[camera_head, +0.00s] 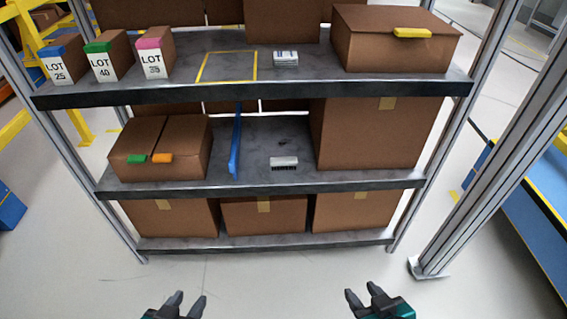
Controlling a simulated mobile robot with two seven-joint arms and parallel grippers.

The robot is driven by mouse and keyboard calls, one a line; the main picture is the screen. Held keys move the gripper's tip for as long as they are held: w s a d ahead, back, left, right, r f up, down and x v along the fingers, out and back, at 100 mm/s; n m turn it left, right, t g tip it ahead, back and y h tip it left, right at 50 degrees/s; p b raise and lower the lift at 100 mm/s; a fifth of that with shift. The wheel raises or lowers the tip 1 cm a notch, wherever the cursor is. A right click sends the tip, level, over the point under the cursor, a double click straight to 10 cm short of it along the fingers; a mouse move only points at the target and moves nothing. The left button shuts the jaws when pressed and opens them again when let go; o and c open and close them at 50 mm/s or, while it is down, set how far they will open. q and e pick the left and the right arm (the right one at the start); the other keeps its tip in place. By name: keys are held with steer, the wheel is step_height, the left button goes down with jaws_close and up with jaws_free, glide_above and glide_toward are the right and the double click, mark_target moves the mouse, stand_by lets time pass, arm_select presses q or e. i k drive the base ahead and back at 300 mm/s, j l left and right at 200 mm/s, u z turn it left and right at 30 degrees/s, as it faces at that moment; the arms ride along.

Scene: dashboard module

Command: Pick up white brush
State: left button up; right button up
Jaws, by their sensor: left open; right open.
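A small white block with a dark lower edge, perhaps the white brush (284,161), lies on the middle shelf (265,182), right of a blue upright divider. A similar whitish block with grey markings (286,58) lies on the top shelf; I cannot tell for certain which of the two is the brush. My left gripper (189,297) is open and empty at the bottom of the view, below and in front of the rack. My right gripper (364,294) is open and empty further right at the same height. Both are well apart from the shelves.
The blue divider (235,145) stands left of the middle block, and a large carton (365,140) stands to its right. The top shelf (225,92) overhangs. A metal post (490,150) rises at right. Floor before the rack is clear.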

mark_target(275, 161)
steer(key=i+j, duration=0.2)
steer(key=i, duration=0.2)
steer(key=i+j, duration=0.2)
steer(key=i, duration=0.25)
steer(key=i+j, duration=0.15)
steer(key=i, duration=0.25)
steer(key=z, duration=0.05)
